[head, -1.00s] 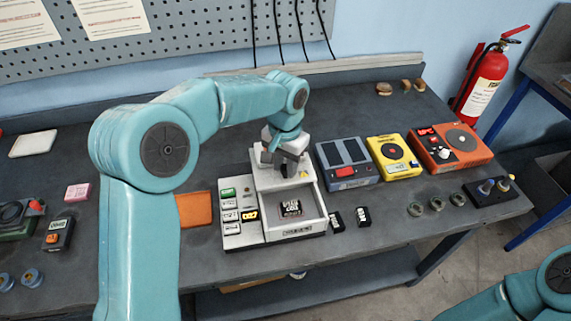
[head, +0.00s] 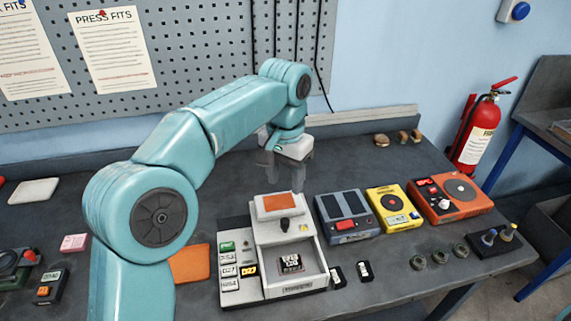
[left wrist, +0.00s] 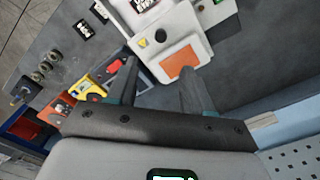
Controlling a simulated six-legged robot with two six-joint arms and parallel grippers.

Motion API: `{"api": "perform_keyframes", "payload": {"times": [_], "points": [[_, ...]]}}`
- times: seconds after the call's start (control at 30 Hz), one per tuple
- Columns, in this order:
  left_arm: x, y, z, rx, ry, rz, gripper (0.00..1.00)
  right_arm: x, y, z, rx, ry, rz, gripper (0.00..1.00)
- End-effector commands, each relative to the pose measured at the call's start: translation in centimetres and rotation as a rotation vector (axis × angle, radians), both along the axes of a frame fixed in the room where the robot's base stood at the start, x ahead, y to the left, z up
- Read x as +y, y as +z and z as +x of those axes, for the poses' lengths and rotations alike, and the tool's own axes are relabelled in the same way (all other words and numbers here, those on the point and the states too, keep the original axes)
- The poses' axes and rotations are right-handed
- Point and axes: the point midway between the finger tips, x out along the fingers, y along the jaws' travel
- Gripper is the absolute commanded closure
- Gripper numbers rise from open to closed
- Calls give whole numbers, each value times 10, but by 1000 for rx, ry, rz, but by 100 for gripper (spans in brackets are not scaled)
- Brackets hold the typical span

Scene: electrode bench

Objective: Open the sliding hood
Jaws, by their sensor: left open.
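The white machine (head: 310,245) stands on the bench with its bay open at the front. A dark labelled block (head: 290,263) sits in the bay. The sliding hood (head: 263,234) is at the back of the bay, with a black knob (head: 285,225) and an orange panel (head: 283,206) on top. My left gripper (head: 284,172) is behind and above the machine, apart from the knob. In the left wrist view its two fingers (left wrist: 158,75) are spread and empty, with the hood (left wrist: 188,30) and knob (left wrist: 161,36) beyond them. My right gripper is out of view.
To the machine's right stand a blue-grey box (head: 345,210), a yellow box (head: 393,206) and an orange box (head: 450,199). Two black tags (head: 365,270) lie beside it. An orange pad (head: 190,264) lies to its left. The bench behind is mostly clear.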

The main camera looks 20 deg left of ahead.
Motion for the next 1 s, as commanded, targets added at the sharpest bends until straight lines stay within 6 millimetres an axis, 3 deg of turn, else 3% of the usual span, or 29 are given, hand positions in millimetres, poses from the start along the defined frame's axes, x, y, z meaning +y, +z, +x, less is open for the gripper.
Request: {"api": "perform_keyframes", "payload": {"times": [0.1, 0.23, 1.0], "points": [[0, 19, 1, -1, -1, 0, 49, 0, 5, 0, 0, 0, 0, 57], [0, 28, 0, 0, 0, 0, 49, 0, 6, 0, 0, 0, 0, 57], [0, 28, -3, 1, -1, 0, 49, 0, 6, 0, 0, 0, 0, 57]]}}
